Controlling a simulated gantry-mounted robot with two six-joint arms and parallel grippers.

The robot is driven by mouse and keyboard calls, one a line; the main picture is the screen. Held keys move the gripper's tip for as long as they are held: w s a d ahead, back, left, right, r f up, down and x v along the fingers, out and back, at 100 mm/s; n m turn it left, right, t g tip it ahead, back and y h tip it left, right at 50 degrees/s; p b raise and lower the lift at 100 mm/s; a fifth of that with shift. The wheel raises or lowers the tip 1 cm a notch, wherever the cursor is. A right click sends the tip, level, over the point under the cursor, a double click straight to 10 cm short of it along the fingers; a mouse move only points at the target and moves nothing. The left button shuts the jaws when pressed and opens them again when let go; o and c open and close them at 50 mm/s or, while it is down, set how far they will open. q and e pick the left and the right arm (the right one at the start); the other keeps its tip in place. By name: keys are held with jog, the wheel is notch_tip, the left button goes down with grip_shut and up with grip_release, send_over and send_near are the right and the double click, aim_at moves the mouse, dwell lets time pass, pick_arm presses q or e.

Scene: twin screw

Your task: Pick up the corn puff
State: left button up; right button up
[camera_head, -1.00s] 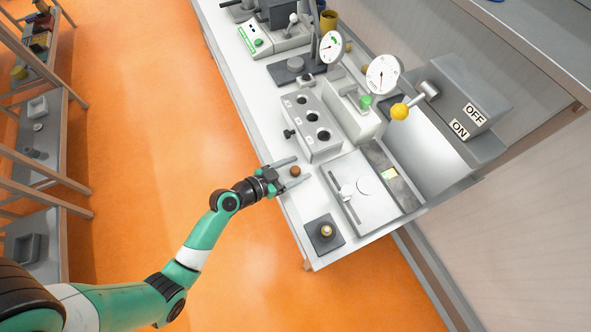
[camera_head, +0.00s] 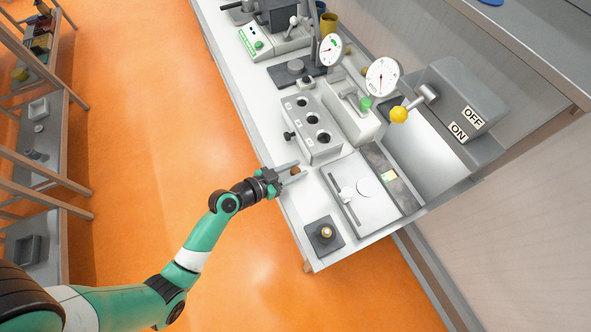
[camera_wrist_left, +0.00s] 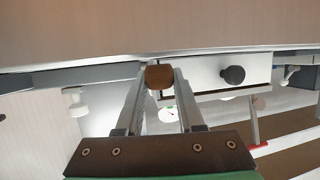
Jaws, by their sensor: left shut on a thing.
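A small brown piece, which looks like the corn puff (camera_head: 295,170), is between the fingers of my left gripper (camera_head: 290,171) at the front edge of the white bench. In the left wrist view the brown piece (camera_wrist_left: 159,77) sits between the two fingertips (camera_wrist_left: 160,85), which are closed against its sides. The gripper is shut on it. I cannot tell whether the piece still touches the bench top. My right gripper is not in view.
A grey block with several holes (camera_head: 311,130) stands just behind the gripper. A flat white plate device (camera_head: 362,190) is to its right. A dark square base with a round knob (camera_head: 325,233) is nearer the bench corner. Two dial gauges stand farther back.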

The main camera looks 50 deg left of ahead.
aim_at(295, 172)
pick_arm(q)
jog(key=r, duration=0.1)
jog(key=r+p, duration=0.1)
jog(key=r, duration=0.1)
jog(key=shift+s+d+r+p, duration=0.2)
jog(key=shift+r+p, duration=0.05)
jog(key=shift+p, duration=0.05)
jog(key=s+d+r+p, duration=0.4)
jog(key=s+d+r, duration=0.3)
jog(key=s, duration=0.4)
jog(key=shift+s+d+r, duration=0.15)
jog(key=shift+s+r, duration=0.05)
jog(key=shift+r, duration=0.65)
